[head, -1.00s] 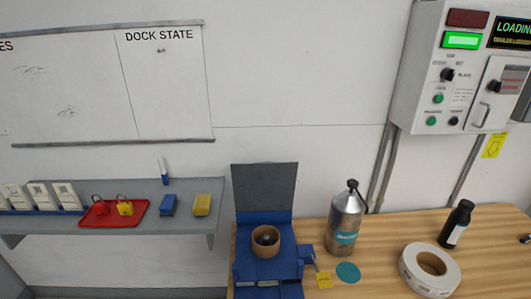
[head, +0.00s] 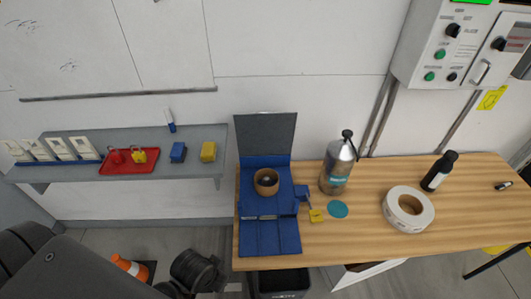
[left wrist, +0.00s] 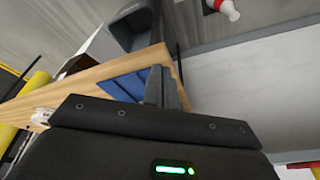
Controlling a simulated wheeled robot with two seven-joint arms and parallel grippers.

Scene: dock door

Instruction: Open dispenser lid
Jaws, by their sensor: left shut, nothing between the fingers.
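A blue unit (head: 268,235) with several front flaps sits at the left end of the wooden table. A dark grey panel (head: 266,135) stands upright at its back, and a round tan cup-like piece (head: 266,182) with a dark middle sits in it. I cannot tell which part is the dispenser lid. Part of the blue unit also shows in the left wrist view (left wrist: 120,89). My left gripper (left wrist: 164,72) is shut and empty, apart from the blue unit. In the head view only my dark left arm shows at bottom left. My right gripper is not in view.
On the wooden table (head: 370,235) stand a metal pump bottle (head: 338,168), a white tape roll (head: 408,211) and a black bottle (head: 439,171). A grey shelf (head: 80,145) with a red tray hangs left. An orange cone (head: 128,267) stands on the floor.

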